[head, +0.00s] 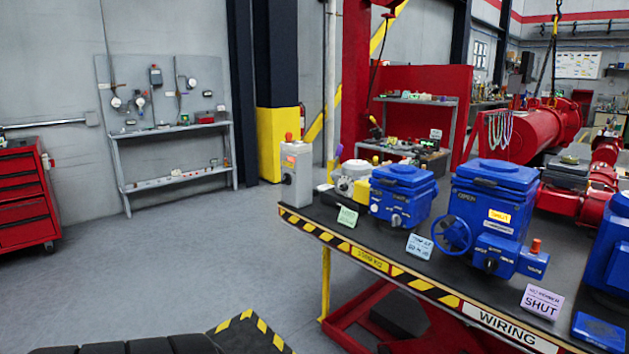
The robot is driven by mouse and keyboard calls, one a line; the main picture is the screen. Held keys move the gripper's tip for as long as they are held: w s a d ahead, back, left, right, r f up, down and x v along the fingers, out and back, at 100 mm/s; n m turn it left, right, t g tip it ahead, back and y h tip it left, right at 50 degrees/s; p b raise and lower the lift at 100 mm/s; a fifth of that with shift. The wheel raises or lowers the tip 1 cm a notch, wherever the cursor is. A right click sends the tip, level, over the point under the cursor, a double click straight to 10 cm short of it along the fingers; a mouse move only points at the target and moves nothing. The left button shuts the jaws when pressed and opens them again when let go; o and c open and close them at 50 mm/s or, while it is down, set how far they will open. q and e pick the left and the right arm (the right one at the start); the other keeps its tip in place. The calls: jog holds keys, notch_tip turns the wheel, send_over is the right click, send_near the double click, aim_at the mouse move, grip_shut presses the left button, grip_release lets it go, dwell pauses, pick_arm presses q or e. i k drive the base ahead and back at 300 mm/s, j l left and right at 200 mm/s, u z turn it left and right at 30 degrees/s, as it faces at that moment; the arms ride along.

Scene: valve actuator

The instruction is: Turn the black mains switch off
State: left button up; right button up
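A grey upright box (301,176) stands at the far left corner of the workbench, with a red-orange part on top and an orange label on its front. A small black switch (288,179) shows on its left-facing side. It looks like the mains switch, but it is too small for me to tell its position. Neither of my grippers is in view, and nothing touches the box.
The workbench (330,238) has a yellow-black striped edge. Blue valve actuators (490,215) and small cards (541,302) stand on it, right of the box. A red tool cabinet (25,195) is at far left. The grey floor (190,260) between is clear.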

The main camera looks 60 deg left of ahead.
aim_at(287, 180)
jog(key=u, duration=2.1)
jog(key=i+j+u, duration=0.35)
jog(key=i+u, duration=0.15)
jog(key=i, duration=0.25)
jog(key=i+j+u, duration=0.2)
jog(key=i, duration=0.9)
jog(key=i+j, duration=0.15)
jog(key=i, duration=0.55)
